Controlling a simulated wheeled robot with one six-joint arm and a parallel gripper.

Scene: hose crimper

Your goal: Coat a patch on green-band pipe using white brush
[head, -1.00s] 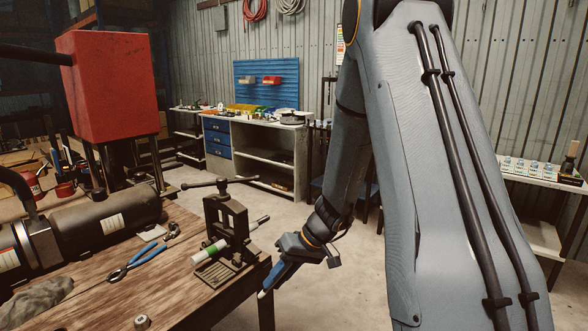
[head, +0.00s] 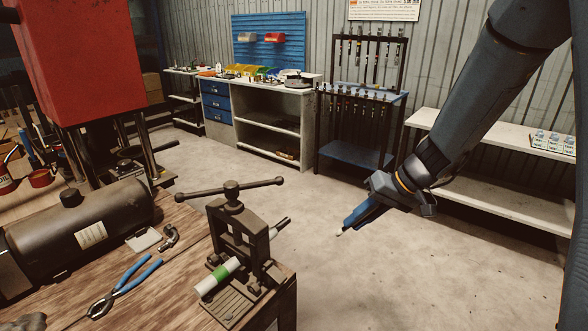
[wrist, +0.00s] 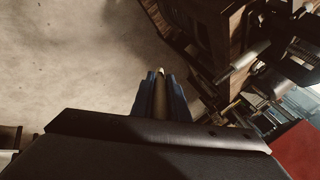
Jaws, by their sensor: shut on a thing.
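The green-band pipe (head: 219,276) is a white pipe with a green ring, clamped in a dark pipe vise (head: 236,232) at the right corner of the wooden bench. My gripper (head: 358,217) is to the right of the vise, out over the floor and apart from the pipe. It is shut on the brush, whose pale tip (head: 339,233) just shows beyond the blue fingers and points down and left. In the wrist view the brush (wrist: 160,97) lies between the blue fingers (wrist: 160,106), its whitish end forward. Most of its handle is hidden.
Blue-handled pliers (head: 126,284), a dark cylinder (head: 85,238) and a red machine block (head: 75,62) are on or near the bench at left. A tool rack (head: 362,110) and shelves (head: 480,180) line the wall. The floor below my gripper is clear.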

